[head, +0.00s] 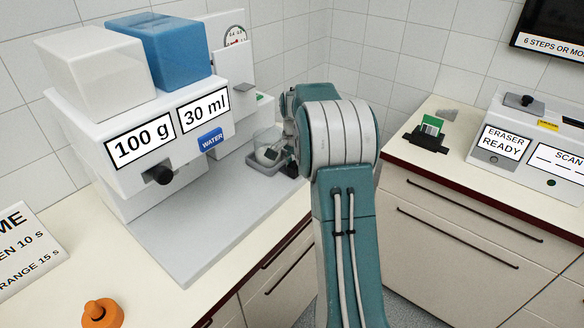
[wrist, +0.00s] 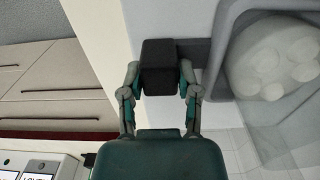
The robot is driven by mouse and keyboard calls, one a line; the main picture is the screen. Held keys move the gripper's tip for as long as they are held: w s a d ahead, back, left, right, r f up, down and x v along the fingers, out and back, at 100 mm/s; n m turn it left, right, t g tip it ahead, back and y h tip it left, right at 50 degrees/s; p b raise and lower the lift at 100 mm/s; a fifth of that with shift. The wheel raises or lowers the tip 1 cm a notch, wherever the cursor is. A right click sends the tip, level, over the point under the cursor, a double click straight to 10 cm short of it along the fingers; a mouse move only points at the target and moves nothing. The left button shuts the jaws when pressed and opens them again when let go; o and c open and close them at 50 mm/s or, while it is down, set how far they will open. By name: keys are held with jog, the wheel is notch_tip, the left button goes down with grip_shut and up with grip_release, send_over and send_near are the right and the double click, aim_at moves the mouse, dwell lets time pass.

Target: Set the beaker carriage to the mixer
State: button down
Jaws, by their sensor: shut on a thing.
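The beaker carriage (head: 262,167) is a grey tray at the right end of the white machine's base in the head view, with a clear beaker (head: 268,145) in it. The beaker (wrist: 275,60) holds pale lumps in the wrist view. My gripper (wrist: 160,80) is shut on the carriage's black handle (wrist: 165,52), with one finger on each side. In the head view my arm hides most of the gripper. The carriage stands right of the WATER label, near a white upright with a round dial (head: 235,36). No label reads mixer, so I cannot tell its exact spot.
The white machine (head: 140,180) carries 100 g and 30 ml displays, with a black knob (head: 159,175) below. Its grey base (head: 200,240) is clear to the left of the carriage. An eraser unit (head: 500,143) stands on the right counter.

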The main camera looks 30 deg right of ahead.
jog(key=shift+w+d, duration=0.1)
jog(key=shift+c, duration=1.6)
grip_release()
notch_tip(320, 180, up, 12)
jog(key=shift+f, duration=0.1)
